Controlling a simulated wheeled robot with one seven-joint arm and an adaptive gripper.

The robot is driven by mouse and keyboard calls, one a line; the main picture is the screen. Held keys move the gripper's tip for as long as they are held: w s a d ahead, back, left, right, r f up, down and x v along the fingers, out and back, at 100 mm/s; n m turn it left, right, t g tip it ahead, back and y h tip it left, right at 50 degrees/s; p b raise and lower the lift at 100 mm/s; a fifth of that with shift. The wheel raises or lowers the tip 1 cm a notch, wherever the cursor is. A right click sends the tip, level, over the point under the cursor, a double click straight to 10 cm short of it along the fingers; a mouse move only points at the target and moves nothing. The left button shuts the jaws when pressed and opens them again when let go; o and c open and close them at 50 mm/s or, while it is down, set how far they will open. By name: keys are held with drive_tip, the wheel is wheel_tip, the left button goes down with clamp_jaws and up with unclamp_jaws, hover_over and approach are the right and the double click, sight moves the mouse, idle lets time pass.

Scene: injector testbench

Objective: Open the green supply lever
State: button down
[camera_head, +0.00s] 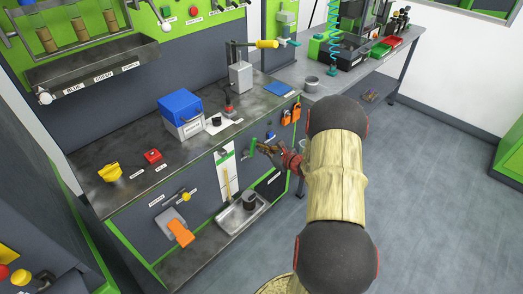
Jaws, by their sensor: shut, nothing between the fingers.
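A small green lever (253,145) shows on the front panel of the bench, right of the white gauge strip (227,172). I take it to be the green supply lever. It looks roughly upright, but it is too small to tell its exact setting. My gripper (261,148) is shut and empty, with its fingertips pointing left, close to the right side of the lever. I cannot tell whether they touch. My arm comes in from the lower right and hides part of the panel behind it.
Orange padlocks (291,114) hang on the panel just above my gripper. A metal tray (242,213) with a dark cup stands below. A yellow-handled press (266,44) stands on the bench top. The floor at right is clear.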

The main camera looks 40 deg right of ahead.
drive_tip(key=shift+r, duration=0.1)
drive_tip(key=shift+r+p, duration=0.4)
drive_tip(key=shift+r, duration=0.3)
drive_tip(key=d+f+b, duration=0.1)
drive_tip(key=d+b, duration=0.1)
drive_tip(key=d, duration=0.2)
drive_tip(key=s+a+p, duration=0.3)
drive_tip(key=s, duration=0.6)
drive_tip(key=shift+s+r+p, duration=0.2)
drive_tip(key=shift+r+p, duration=0.2)
